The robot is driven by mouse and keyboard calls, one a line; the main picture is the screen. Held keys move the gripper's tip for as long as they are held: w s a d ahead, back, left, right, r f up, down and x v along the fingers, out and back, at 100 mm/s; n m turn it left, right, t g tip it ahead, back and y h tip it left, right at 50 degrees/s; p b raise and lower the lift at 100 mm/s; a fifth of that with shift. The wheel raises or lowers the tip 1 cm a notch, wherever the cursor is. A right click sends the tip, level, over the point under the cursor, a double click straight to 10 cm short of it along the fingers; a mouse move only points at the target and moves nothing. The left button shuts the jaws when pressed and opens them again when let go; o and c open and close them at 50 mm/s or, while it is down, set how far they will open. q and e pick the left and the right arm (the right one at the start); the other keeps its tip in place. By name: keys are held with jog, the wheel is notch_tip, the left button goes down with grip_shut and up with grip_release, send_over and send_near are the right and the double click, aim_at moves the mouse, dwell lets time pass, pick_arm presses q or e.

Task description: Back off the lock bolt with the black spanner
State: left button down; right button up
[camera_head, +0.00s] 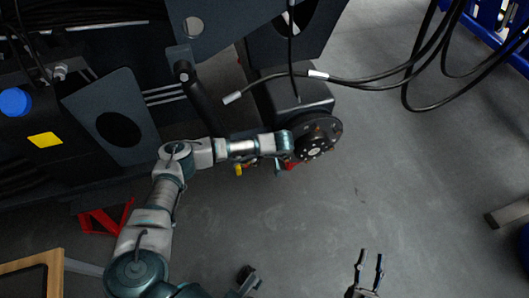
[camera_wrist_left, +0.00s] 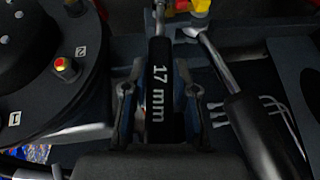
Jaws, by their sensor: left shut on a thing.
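The black spanner (camera_wrist_left: 160,60), marked "17 mm", stands between the two fingers of my left gripper (camera_wrist_left: 158,95), which is shut on its handle in the left wrist view. The spanner's metal shank runs up past the top edge, so its end is out of view. In the head view my left arm reaches right to the round black hub (camera_head: 318,136); its fingers and the spanner are mostly hidden there. A red and yellow bolt-like piece (camera_wrist_left: 66,67) sits on the hub near the mark 2; I cannot tell if it is the lock bolt. My right gripper (camera_head: 371,258) is open and empty over the floor.
The dark chassis (camera_head: 120,125) fills the upper left. Black cables (camera_head: 405,78) hang across the top right. A black cylinder (camera_wrist_left: 258,130) lies right of the spanner. A red stand (camera_head: 102,218) is at the lower left. The grey floor at centre right is clear.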

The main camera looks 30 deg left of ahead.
pick_arm(q)
jog(key=shift+w+a, duration=0.35)
jog(key=shift+a, duration=0.05)
pick_arm(e)
jog(key=shift+f, duration=0.25)
